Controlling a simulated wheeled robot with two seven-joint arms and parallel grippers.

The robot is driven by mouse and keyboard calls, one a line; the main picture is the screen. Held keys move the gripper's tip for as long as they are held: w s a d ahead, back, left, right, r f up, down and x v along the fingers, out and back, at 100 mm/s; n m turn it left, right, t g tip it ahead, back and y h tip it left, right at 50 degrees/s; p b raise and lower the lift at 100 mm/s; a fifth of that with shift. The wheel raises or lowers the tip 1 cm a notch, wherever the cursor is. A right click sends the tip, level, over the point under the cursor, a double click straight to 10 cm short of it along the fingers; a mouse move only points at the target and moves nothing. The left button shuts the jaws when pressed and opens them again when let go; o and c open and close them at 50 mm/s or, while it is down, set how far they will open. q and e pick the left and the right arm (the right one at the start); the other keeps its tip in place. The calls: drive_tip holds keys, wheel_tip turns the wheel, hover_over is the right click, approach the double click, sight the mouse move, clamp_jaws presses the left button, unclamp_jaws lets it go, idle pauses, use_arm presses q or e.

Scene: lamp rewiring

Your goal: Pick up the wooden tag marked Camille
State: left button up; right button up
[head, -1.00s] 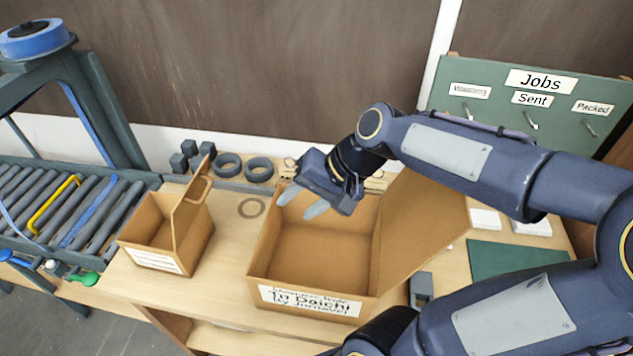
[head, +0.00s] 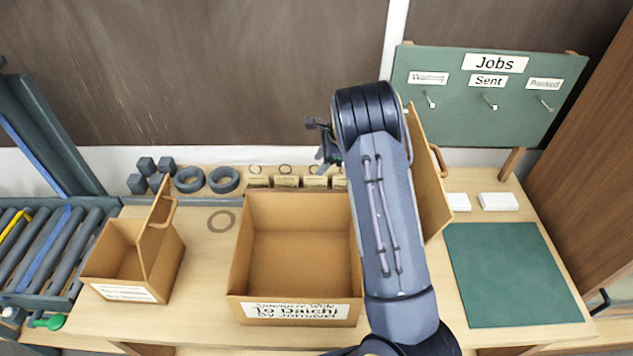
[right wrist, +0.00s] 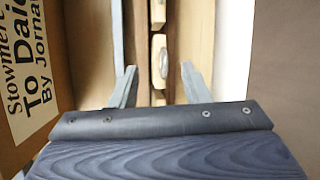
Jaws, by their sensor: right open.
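Several small wooden tags with rings stand in a row at the back of the bench, behind the large cardboard box; one wooden tag (head: 287,181) shows in the head view. Their names are too small to read, so I cannot tell which is Camille. My right gripper (head: 326,152) is above the right end of that row, partly hidden by its own arm. In the right wrist view the gripper (right wrist: 158,80) is open and empty, with pale wooden pieces (right wrist: 158,55) beyond and between its fingers. My left gripper is out of view.
A smaller box (head: 105,265), dark rings (head: 223,180) and cubes are at left. The Jobs board (head: 490,95) stands at back right, above a green mat (head: 515,275).

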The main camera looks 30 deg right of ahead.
sight(310, 173)
drive_tip(key=x, duration=0.5)
drive_tip(key=shift+w+a, duration=0.2)
drive_tip(key=shift+c, duration=0.2)
clamp_jaws()
